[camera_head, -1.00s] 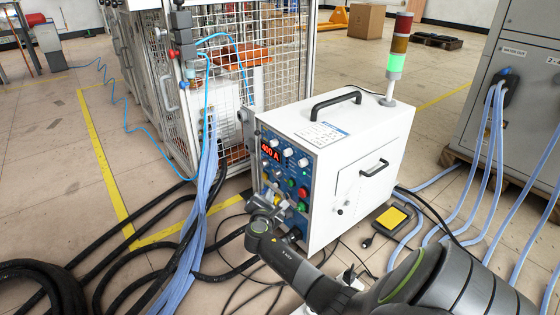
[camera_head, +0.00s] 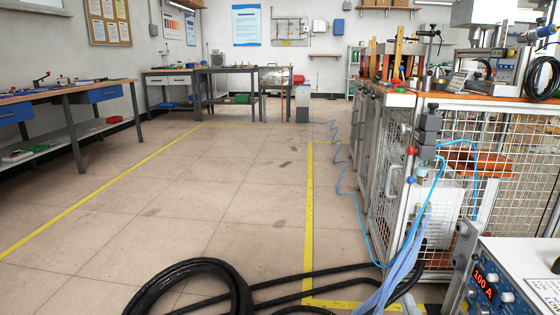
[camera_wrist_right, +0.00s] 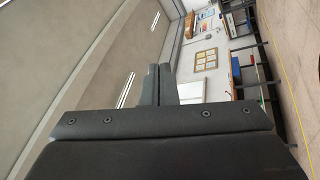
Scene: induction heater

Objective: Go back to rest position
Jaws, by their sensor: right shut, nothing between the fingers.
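My right gripper (camera_wrist_right: 161,72) shows in the right wrist view. Its two dark fingers are together, with nothing between them. Behind them are the ceiling and the far wall, tilted in the picture. In the head view I cannot clearly make out this gripper or its arm. My left gripper is in neither view. The white induction heater (camera_head: 533,257) is cut off at the lower right of the head view. Its blue front panel has knobs and a red display (camera_head: 484,284) that seems to read 100 A.
A mesh cage (camera_head: 490,135) with equipment on top stands at the right. Black cables (camera_head: 190,270) coil on the floor at the bottom. Workbenches (camera_head: 60,96) line the left and back. The tiled floor (camera_head: 200,215) between yellow lines is clear.

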